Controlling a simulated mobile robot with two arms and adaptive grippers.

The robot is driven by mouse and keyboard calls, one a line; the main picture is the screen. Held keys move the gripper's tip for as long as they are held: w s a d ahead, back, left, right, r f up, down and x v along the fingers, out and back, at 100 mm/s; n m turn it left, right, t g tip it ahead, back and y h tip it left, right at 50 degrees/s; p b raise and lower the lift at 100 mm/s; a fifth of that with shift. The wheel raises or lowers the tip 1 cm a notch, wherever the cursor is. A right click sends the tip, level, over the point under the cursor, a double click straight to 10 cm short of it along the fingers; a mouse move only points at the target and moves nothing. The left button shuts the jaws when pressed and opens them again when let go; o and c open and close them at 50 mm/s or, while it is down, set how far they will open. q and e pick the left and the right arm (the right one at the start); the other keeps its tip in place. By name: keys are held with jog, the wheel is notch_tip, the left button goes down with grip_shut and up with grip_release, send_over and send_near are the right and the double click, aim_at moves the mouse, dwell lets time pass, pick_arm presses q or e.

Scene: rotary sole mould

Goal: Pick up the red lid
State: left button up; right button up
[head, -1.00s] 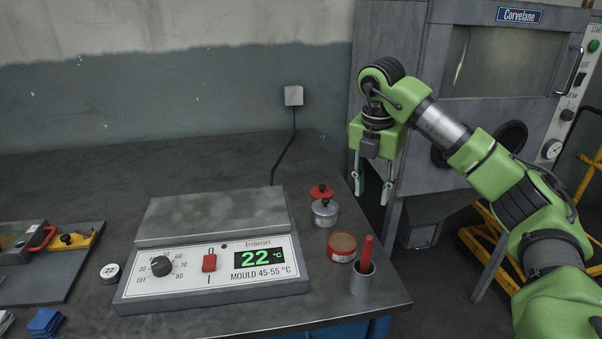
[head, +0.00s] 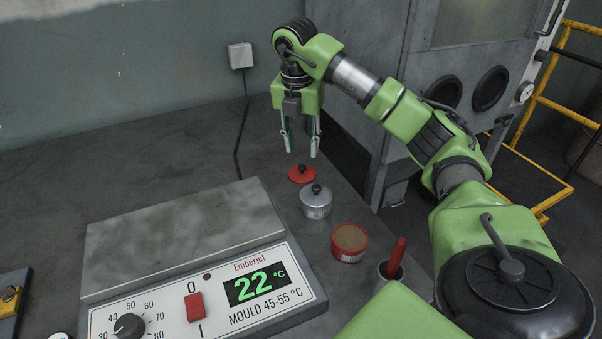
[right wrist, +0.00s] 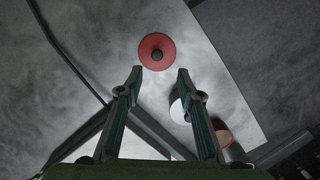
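The red lid (head: 302,174) lies on the grey table, a flat disc with a dark knob. In the right wrist view the red lid (right wrist: 157,52) lies beyond the fingertips, slightly left of the gap's middle. My right gripper (head: 302,152) is open and empty, with its fingers pointing down above the table by the lid. The right wrist view shows both fingers spread (right wrist: 160,72) with nothing between them. My left gripper is not in view.
A silver pot with a dark knob (head: 316,204) stands close in front of the red lid. A red-sided tin (head: 349,243) and a cup (head: 385,270) with a red-handled tool stand nearer. The heating plate (head: 185,235) reads 22 °C. A cable (head: 241,130) runs behind.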

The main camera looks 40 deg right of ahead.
aim_at(302, 166)
jog(key=f, duration=0.2)
jog(key=w+d+f, duration=0.1)
jog(key=f, duration=0.2)
jog(key=f+p, duration=0.1)
jog(key=f, duration=0.2)
jog(key=shift+w+d, duration=0.2)
jog(key=shift+r, duration=0.1)
grip_shut()
